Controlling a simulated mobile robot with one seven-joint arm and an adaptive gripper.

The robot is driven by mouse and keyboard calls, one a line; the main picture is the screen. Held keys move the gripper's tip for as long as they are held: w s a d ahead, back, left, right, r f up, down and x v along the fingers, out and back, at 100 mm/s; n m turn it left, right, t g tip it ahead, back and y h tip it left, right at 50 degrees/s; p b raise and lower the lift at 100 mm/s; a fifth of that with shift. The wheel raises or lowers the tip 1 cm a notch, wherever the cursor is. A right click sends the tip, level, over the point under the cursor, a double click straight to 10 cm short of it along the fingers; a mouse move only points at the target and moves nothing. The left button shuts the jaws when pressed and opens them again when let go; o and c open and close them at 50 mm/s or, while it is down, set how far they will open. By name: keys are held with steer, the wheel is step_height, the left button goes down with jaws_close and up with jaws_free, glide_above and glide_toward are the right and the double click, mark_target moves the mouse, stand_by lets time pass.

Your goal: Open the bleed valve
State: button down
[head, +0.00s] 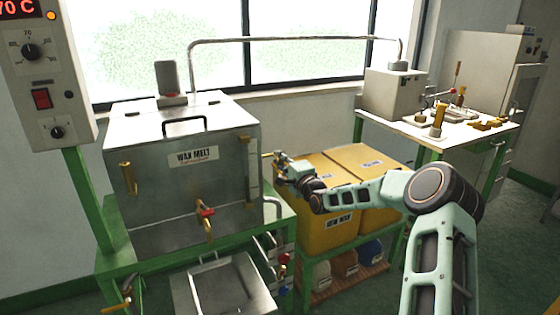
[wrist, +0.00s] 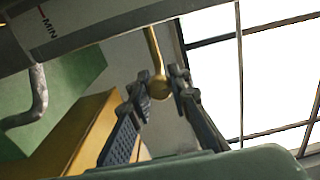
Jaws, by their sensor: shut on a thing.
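The steel wax melt tank (head: 180,190) stands on a green bench at left. At its right side my gripper (head: 279,160) reaches in from the right. In the wrist view a thin brass lever (wrist: 151,45) with a round brass knob (wrist: 159,88) comes down between the two fingers of my gripper (wrist: 160,85). The fingers are shut on the knob. I take this to be the bleed valve's handle; the valve body is hidden. A brass tap with a red part (head: 206,213) is on the tank's front.
Yellow boxes (head: 326,228) stand just below my forearm. A tray (head: 232,285) sits below the tank. A pipe (head: 300,40) arches from the tank to the machine (head: 393,92) at right. A grey part marked MIN (wrist: 80,22) lies close above in the wrist view.

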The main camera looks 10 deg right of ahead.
steer(key=c, duration=1.8)
jaws_free()
steer(key=shift+o, duration=0.2)
steer(key=shift+s, duration=0.1)
steer(key=v, duration=1.1)
steer(key=shift+s, duration=0.35)
steer(key=shift+d, duration=0.15)
